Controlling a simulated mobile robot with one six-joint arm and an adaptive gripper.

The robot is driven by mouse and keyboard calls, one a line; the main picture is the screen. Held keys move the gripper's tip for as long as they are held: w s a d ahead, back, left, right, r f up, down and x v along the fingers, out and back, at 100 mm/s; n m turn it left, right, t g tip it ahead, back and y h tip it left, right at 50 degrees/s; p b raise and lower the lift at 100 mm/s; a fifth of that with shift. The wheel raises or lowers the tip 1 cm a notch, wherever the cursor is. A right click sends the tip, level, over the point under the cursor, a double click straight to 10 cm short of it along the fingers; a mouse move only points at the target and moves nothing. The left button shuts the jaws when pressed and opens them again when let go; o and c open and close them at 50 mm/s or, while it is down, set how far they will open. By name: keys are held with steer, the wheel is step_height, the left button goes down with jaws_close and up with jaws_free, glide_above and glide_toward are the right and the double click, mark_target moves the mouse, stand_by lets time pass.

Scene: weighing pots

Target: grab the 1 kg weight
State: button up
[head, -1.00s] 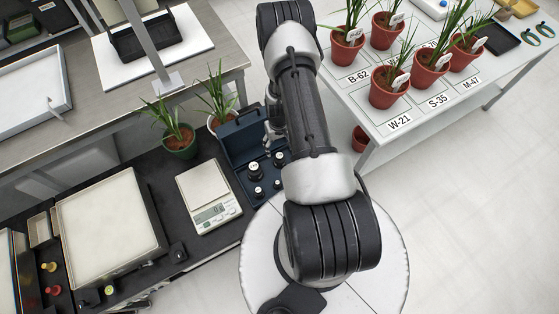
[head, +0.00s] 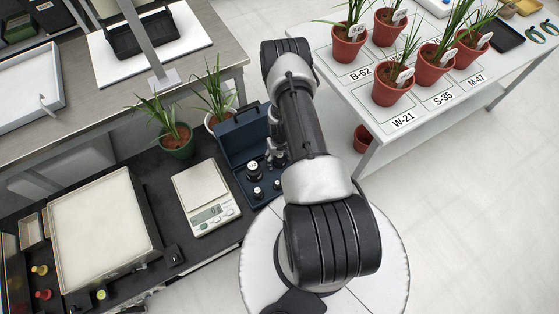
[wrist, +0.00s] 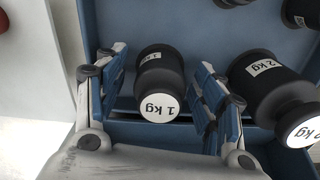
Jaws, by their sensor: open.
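The 1 kg weight (wrist: 160,84) is a black cylinder with a narrower neck and a white "1 kg" label on its knob. My gripper (wrist: 161,62) is open, with one blue-padded finger on each side of this weight and a visible gap to each. In the head view my gripper (head: 275,153) is low over the right part of the blue case (head: 243,134), partly behind my arm. The 1 kg weight cannot be made out clearly there.
Other black weights (wrist: 302,12) sit farther along the case. A scale (head: 207,196) stands left of the case, and potted plants (head: 174,138) stand behind. The case wall is close to the fingers.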

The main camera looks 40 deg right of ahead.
steer(key=shift+r, duration=0.1)
steer(key=shift+c, duration=0.4)
jaws_close()
stand_by(0.5)
